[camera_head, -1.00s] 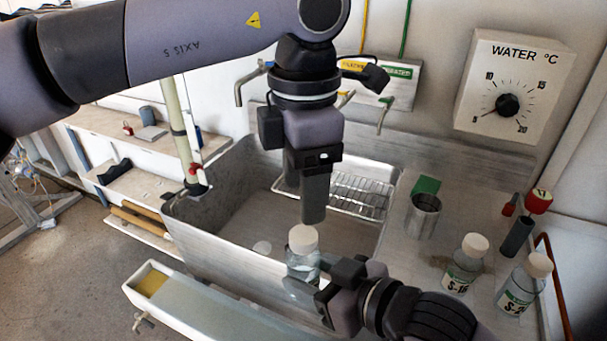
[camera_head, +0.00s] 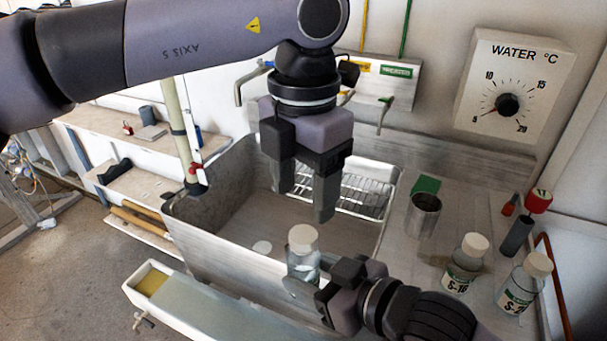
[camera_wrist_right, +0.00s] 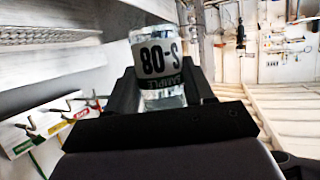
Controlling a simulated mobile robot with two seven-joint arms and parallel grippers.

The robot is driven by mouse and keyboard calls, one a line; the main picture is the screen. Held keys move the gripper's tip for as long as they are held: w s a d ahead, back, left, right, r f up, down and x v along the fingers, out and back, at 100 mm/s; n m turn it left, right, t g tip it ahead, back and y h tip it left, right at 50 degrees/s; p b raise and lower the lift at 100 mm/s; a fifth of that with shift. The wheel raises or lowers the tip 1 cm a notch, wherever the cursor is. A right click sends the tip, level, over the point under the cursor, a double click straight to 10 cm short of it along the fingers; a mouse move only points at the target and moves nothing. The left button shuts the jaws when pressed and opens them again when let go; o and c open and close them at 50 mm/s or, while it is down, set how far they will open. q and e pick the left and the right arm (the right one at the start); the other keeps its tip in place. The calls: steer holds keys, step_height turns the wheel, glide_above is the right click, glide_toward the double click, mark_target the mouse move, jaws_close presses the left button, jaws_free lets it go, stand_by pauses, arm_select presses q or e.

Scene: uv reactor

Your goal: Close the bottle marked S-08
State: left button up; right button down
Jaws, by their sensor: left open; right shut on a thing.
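The clear bottle (camera_head: 303,268) has a white cap (camera_head: 302,238) on top and stands upright in front of the sink's near edge. In the right wrist view the same bottle (camera_wrist_right: 158,62) shows the label S-08. My right gripper (camera_head: 318,283) is shut on the bottle from the right side. My left gripper (camera_head: 305,205) points down above and just behind the cap, with its fingers apart and empty. In the head view it does not touch the cap. I cannot tell whether the cap is fully tightened.
A sink (camera_head: 215,232) with a wire rack (camera_head: 362,194) lies behind the bottle. Two capped bottles, one left (camera_head: 465,264) and one right (camera_head: 525,284), stand on the right counter beside a metal cup (camera_head: 423,215). A long trough (camera_head: 205,305) runs along the front.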

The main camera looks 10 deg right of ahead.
mark_target(303, 234)
arm_select(q)
step_height(303, 234, down, 7)
steer(key=shift+r, duration=0.15)
steer(key=shift+c, duration=0.4)
steer(key=c, duration=1.1)
steer(key=o, duration=1.3)
steer(key=shift+c, duration=0.2)
